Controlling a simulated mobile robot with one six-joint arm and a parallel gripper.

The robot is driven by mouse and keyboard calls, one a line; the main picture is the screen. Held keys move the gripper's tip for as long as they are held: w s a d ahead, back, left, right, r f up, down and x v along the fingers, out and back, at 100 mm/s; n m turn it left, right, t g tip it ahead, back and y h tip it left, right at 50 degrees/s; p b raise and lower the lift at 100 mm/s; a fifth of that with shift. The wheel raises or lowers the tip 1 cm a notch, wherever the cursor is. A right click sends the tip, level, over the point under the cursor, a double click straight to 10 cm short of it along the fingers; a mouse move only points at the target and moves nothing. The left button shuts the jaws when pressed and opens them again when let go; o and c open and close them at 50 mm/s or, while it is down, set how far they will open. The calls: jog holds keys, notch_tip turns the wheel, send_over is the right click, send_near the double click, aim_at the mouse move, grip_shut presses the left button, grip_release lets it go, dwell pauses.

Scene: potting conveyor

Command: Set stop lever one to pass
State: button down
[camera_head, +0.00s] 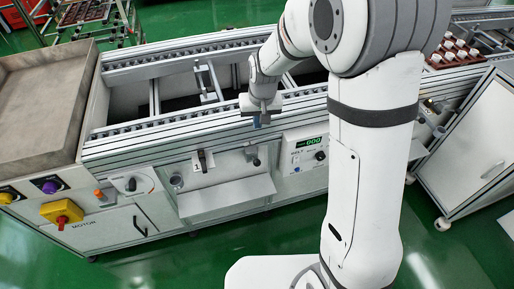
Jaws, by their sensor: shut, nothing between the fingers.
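Stop lever one (203,160) is a short black handle on the conveyor's front panel, beside a white label marked "1". It looks roughly upright, but its exact setting is too small to tell. My gripper (261,122) is shut and empty, pointing down over the conveyor's front rail. It is above and to the right of the lever, apart from it. Part of the conveyor is hidden behind my arm.
The conveyor (150,124) runs across the view. A green "000" display (308,142) is right of the lever. A yellow-and-red switch (62,215) and knobs are at left. A tray of small pots (436,59) sits at upper right. Green floor lies in front.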

aim_at(255, 160)
jog(key=shift+w+a+f, duration=0.1)
jog(key=shift+f, duration=0.05)
jog(key=shift+f, duration=0.1)
jog(key=f, duration=0.3)
jog(key=w+f, duration=0.1)
jog(key=f, duration=0.2)
jog(key=f+b, duration=0.1)
jog(key=f, duration=0.3)
jog(key=shift+w+a+f, duration=0.1)
jog(key=shift+w+a, duration=0.05)
jog(key=shift+a, duration=0.2)
jog(key=shift+s+d+f, duration=0.15)
jog(key=shift+s+f, duration=0.15)
jog(key=shift+s, duration=0.6)
jog(key=shift+s+d+f, duration=0.1)
jog(key=shift+s+f, duration=0.15)
jog(key=shift+s, duration=0.6)
jog(key=shift+f+b, duration=0.2)
jog(key=shift+b, duration=0.3)
